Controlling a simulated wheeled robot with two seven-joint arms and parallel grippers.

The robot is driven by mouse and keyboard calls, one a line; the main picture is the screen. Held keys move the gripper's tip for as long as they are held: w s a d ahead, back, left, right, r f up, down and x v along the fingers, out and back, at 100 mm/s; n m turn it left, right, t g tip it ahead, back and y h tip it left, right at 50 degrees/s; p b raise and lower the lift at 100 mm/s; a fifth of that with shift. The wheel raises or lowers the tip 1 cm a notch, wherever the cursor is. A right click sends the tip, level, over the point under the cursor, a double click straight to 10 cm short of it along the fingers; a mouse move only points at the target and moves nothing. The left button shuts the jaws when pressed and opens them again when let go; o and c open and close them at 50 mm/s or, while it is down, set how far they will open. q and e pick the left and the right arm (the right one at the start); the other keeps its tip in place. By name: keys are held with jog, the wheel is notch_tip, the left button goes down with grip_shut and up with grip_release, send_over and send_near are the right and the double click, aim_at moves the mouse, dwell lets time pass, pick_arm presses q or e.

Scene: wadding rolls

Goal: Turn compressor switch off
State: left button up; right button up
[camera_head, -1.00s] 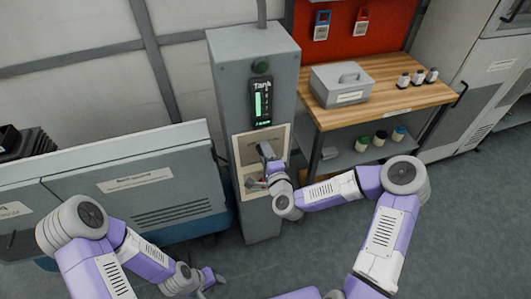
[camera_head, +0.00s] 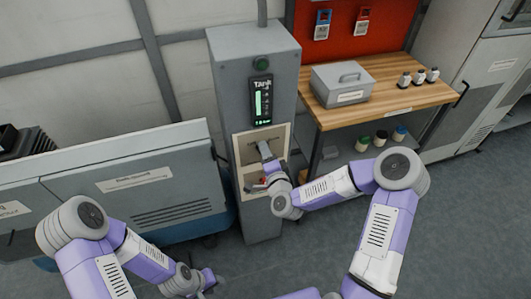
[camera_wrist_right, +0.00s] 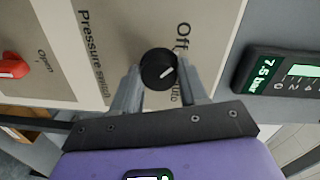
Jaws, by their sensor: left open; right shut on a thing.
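The compressor switch is a round black knob (camera_wrist_right: 157,66) with a white pointer mark, on a beige panel labelled "Pressure switch". In the right wrist view its mark points right, roughly between the "Off" and "Auto" labels. My right gripper (camera_wrist_right: 160,80) has one finger on each side of the knob and is shut on it. My left gripper (camera_head: 208,281) is open and empty, low above the floor.
A red valve handle (camera_wrist_right: 12,68) by an "Open" label sits left of the knob in the wrist view. A lit gauge (camera_head: 261,101) is above the panel. A wooden workbench (camera_head: 420,85) with a grey box (camera_head: 342,86) stands right; a grey-blue machine (camera_head: 130,185) stands left.

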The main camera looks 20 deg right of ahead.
jog(key=o, duration=1.1)
jog(key=shift+c, duration=0.2)
jog(key=s+p, duration=0.1)
jog(key=s, duration=0.6)
jog(key=shift+s+d+r+p, duration=0.15)
jog(key=shift+s+r+p, duration=0.05)
jog(key=shift+s+p, duration=0.1)
